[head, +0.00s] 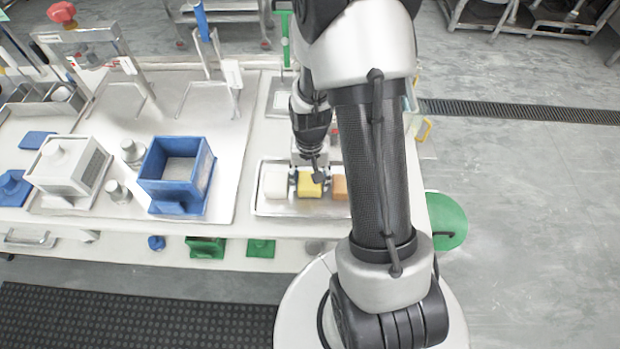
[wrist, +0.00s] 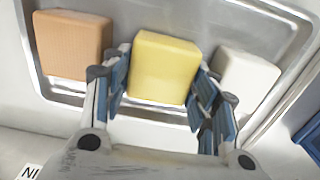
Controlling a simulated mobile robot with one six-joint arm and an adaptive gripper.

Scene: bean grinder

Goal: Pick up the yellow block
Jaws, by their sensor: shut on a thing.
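The yellow block (head: 309,186) sits in the metal tray (head: 287,208) between a white block (head: 276,184) and an orange block (head: 340,187). In the wrist view the yellow block (wrist: 163,68) is in the middle, with the orange block (wrist: 73,45) at left and the white block (wrist: 246,78) at right. My gripper (head: 309,178) is over the tray from above, its blue-padded fingers on either side of the yellow block in the wrist view (wrist: 160,88). It is shut on the yellow block. Whether the block's underside touches the tray is hidden.
The white and orange blocks are close to my fingers. My arm hides the counter's right part.

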